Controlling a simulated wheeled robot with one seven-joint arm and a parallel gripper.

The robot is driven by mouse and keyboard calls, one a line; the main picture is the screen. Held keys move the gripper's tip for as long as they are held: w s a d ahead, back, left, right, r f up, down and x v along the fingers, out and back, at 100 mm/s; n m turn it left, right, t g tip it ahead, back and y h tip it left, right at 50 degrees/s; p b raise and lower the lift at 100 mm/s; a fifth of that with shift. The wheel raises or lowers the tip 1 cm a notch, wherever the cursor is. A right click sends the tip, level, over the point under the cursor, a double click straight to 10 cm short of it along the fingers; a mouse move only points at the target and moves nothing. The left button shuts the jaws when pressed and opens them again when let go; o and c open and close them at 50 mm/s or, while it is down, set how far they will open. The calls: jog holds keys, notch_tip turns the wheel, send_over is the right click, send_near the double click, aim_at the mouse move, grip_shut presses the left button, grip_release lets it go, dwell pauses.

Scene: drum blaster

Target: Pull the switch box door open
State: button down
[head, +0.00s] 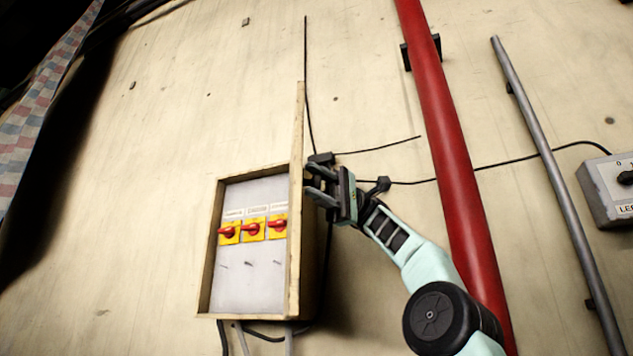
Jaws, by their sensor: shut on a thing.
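The switch box (207,265) is mounted on the wall, left of centre in the head view. Its front is open and shows a grey panel with red rotary switches on yellow plates. The switch box door (298,125) stands out at the box's right side, seen nearly edge-on as a narrow beige strip. My gripper (309,181) is at the door's right side, around mid-height, with its fingers pointing left. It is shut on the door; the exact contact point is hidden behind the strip.
A thick red pipe (440,120) and a thin grey pipe (545,150) run down the wall at the right. A grey control box (605,195) is at the right edge. Black cables cross the wall. The wall left of the switch box is clear.

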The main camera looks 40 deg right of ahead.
jog(key=c, duration=1.1)
grip_release()
jog(key=shift+d, duration=0.1)
jog(key=w+d+p, duration=0.2)
jog(key=d+p, duration=0.7)
jog(key=d, duration=0.2)
jog(key=shift+d, duration=0.35)
